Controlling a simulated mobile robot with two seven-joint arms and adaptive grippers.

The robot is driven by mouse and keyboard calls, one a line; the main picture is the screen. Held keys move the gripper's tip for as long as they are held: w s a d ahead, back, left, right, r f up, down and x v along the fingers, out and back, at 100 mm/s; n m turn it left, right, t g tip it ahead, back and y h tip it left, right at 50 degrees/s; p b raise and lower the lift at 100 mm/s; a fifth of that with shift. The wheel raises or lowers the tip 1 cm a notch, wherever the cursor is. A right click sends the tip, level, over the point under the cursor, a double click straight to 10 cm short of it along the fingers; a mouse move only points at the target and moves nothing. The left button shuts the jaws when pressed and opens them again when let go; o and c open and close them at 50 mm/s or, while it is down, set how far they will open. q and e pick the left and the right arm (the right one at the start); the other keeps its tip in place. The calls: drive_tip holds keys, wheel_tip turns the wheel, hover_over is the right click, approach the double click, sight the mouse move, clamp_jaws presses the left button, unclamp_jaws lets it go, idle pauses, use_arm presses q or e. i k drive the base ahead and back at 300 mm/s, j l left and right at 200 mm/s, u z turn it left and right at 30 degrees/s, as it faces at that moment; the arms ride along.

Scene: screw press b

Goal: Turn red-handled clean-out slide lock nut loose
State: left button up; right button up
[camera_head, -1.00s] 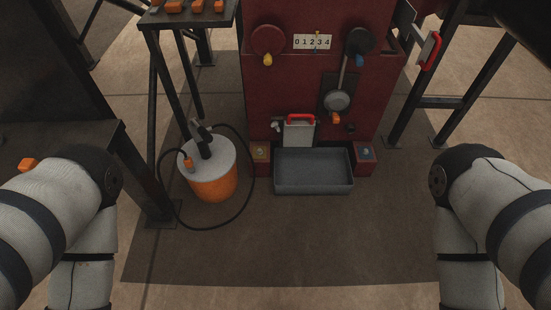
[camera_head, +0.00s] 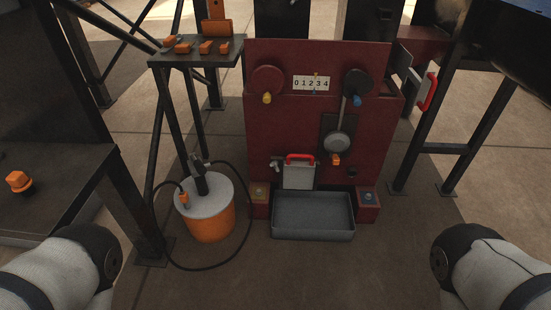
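The clean-out slide (camera_head: 299,176) is a pale plate with a red handle (camera_head: 300,157), low on the front of the dark red machine (camera_head: 290,125). A small pale metal piece (camera_head: 275,164) sits just left of the plate; it may be the lock nut, but it is too small to tell. A second red handle (camera_head: 428,92) is on a plate at the machine's right side. Both my arms show only as pale links at the lower left and lower right corners. Neither gripper is in view, and nothing of mine touches the machine.
A grey tray (camera_head: 313,215) stands on the floor below the slide. An orange bucket (camera_head: 208,215) with a looping black hose stands to the left. A small dark table (camera_head: 197,55) holds orange parts. Dark legs (camera_head: 442,148) stand at right. Floor in front is clear.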

sight(273, 164)
drive_tip(key=i+l+u, duration=0.1)
drive_tip(key=i+l, duration=0.15)
drive_tip(key=i+l+u, duration=0.1)
drive_tip(key=i+l, duration=0.15)
drive_tip(key=l, duration=0.2)
drive_tip(key=i+l+u, duration=0.15)
drive_tip(key=l, duration=0.25)
drive_tip(key=i+l+u, duration=0.1)
drive_tip(key=i+l, duration=0.15)
drive_tip(key=l, duration=0.15)
drive_tip(key=i+l+u, duration=0.1)
drive_tip(key=l, duration=0.3)
drive_tip(key=i, duration=0.1)
